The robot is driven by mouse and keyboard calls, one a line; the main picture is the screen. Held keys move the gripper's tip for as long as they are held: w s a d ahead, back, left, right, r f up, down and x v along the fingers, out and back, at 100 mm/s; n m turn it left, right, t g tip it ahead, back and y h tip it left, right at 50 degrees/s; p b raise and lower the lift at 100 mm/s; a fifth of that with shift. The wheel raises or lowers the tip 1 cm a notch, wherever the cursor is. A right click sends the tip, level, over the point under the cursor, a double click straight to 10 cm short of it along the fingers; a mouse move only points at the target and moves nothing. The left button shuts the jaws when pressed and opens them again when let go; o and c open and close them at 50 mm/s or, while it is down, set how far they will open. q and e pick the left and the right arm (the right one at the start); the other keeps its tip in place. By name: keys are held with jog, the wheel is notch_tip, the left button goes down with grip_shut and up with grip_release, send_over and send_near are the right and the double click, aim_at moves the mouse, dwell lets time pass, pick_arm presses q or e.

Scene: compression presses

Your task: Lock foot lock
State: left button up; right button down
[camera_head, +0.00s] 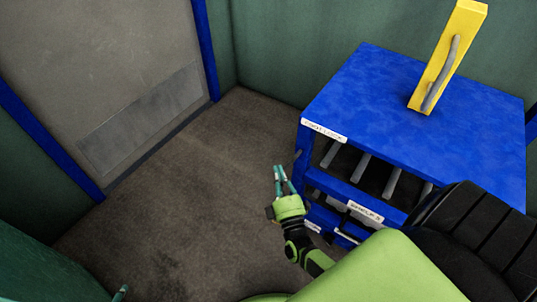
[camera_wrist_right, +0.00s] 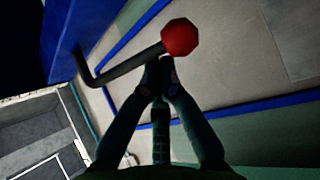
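The foot lock label (camera_head: 325,131) is on the near left corner of the blue cabinet (camera_head: 350,98). In the right wrist view, a dark bent lever (camera_wrist_right: 128,64) with a red faceted knob (camera_wrist_right: 181,37) stands out from a blue surface. My right gripper (camera_head: 280,168) is beside the cabinet's left front corner, below the label. In the wrist view its fingertips (camera_wrist_right: 160,72) are together, close to the lever just short of the knob; nothing shows between them, and I cannot tell whether they touch it. Of my left gripper, only a small tip (camera_head: 120,293) shows at the lower left.
A yellow upright with a grey handle (camera_head: 448,60) stands on the cabinet top. Grey bars (camera_head: 361,166) cross the cabinet's open front, above another label (camera_head: 366,211). A grey door with a blue frame (camera_head: 110,75) is at the left. The brown floor (camera_head: 190,190) between is clear.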

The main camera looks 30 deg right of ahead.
pick_arm(q)
jog(key=s+a+f+g+p, duration=0.1)
jog(key=s+a+f+g, duration=0.2)
jog(key=s, duration=0.4)
notch_tip(320, 180, down, 17)
jog(key=s+g+p, duration=0.2)
jog(key=p, duration=0.5)
jog(key=shift+d+y, duration=0.25)
jog(key=shift+y, duration=0.15)
pick_arm(e)
jog(key=shift+s+d+f+n+g+y, duration=0.15)
jog(key=shift+s+d+n+g+y, duration=0.2)
jog(key=shift+s+n+g, duration=0.35)
jog(key=shift+s+d+f+n+g+y, duration=0.15)
jog(key=shift+s+d+n+g+y, duration=0.25)
jog(key=shift+n+g, duration=0.45)
pick_arm(q)
jog(key=shift+w+f, duration=0.1)
pick_arm(e)
jog(key=shift+s+a, duration=0.1)
jog(key=shift+a, duration=0.05)
